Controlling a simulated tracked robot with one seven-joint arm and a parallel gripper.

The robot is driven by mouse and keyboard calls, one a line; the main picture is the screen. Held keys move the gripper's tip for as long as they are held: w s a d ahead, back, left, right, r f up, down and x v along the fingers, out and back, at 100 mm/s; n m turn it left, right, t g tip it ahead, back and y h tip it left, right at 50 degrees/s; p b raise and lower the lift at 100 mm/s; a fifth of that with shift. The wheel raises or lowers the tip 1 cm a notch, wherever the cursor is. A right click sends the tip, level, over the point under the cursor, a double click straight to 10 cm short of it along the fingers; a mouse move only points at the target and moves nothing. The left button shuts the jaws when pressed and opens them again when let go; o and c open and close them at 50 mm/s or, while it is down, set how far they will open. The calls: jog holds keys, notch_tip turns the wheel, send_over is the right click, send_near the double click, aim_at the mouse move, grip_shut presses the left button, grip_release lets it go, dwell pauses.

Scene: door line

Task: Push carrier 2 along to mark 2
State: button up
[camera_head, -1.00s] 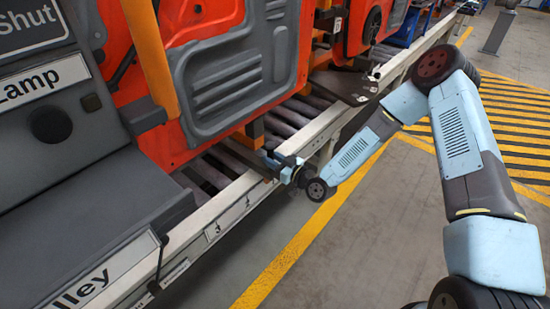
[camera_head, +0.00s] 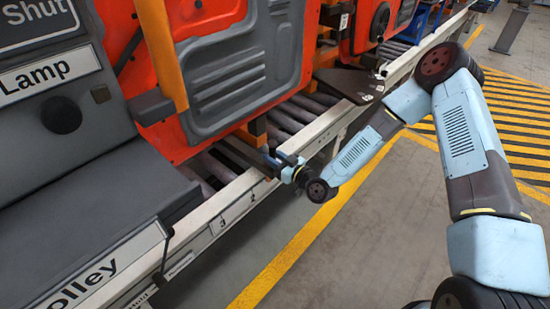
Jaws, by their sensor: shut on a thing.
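My gripper (camera_head: 277,161) is low at the rail side of the line, shut on a small dark handle piece (camera_head: 268,158) at the foot of the near carrier. This carrier (camera_head: 254,131) has orange posts and bears a red-orange door (camera_head: 177,137) with a grey inner panel. I cannot read a number on it, so I cannot tell for sure that it is carrier 2. Mark 2 (camera_head: 252,194) is a small white label on the pale rail, nearer to me than my gripper. Mark 3 (camera_head: 222,225) is further toward the lower left. The inner side of the grip is hidden.
A grey console (camera_head: 80,190) with a Lamp sign stands at the left, close to the near door. Another carrier with a red door (camera_head: 368,30) stands further along the rollers (camera_head: 300,111). Open floor (camera_head: 360,235) with yellow lines lies right of the rail (camera_head: 306,140).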

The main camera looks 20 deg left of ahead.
jog(key=shift+o, duration=0.4)
jog(key=shift+s+a+r, duration=0.1)
jog(key=shift+s+a, duration=0.3)
jog(key=shift+s, duration=0.35)
jog(key=shift+s+a, duration=0.15)
jog(key=shift+s, duration=0.15)
jog(key=shift+c, duration=0.6)
jog(key=shift+s+a, duration=0.1)
jog(key=shift+s, duration=0.3)
jog(key=shift+s+a, duration=0.35)
jog(key=shift+s, duration=0.3)
